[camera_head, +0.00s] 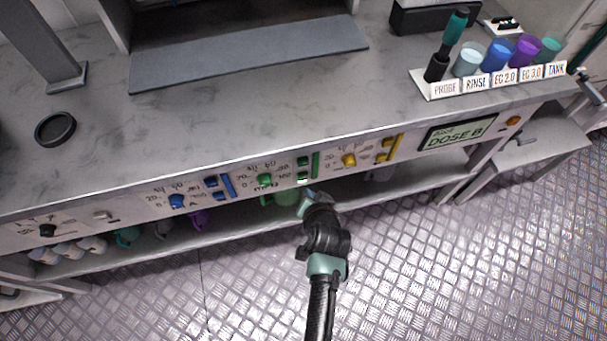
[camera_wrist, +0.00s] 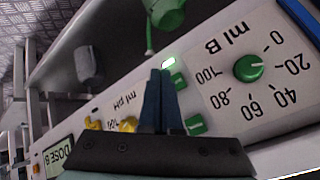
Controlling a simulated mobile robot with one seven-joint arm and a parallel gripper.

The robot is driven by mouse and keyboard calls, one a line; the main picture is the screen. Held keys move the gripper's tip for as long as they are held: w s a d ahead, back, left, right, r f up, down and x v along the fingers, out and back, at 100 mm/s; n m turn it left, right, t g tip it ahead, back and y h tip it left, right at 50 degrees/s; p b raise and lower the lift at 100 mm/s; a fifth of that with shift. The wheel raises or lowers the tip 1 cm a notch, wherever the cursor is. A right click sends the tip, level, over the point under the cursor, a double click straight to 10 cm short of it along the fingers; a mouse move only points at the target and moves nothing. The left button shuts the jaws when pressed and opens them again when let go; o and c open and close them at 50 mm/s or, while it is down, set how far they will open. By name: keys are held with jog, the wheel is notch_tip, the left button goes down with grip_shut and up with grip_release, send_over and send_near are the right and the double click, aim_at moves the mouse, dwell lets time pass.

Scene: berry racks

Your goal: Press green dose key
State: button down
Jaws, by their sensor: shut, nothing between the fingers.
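The green section of the panel has a green dial (camera_wrist: 248,68) and two green keys, one (camera_wrist: 179,81) near a small lit white-green lamp (camera_wrist: 168,63) and one (camera_wrist: 195,125) farther from it. In the head view the green keys (camera_head: 303,161) sit left of a green bar. My gripper (camera_wrist: 159,73) is shut and empty, its fingertips beside the key nearest the lamp; contact cannot be told. In the head view my gripper (camera_head: 306,194) is at the panel's lower edge, just below the green section. The display (camera_head: 456,132) reads DOSE B.
Blue keys (camera_head: 212,188) lie left and yellow keys (camera_head: 383,150) right of the green section. A shelf below the panel holds a green vessel (camera_wrist: 166,12) close to my fingertips. Labelled cups (camera_head: 497,55) stand on the bench at the right. The floor in front is clear.

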jog(key=s, duration=0.1)
jog(key=s+d+p, duration=0.1)
jog(key=s, duration=0.1)
jog(key=shift+s+d, duration=0.1)
jog(key=shift+s, duration=0.05)
dwell(0.9)
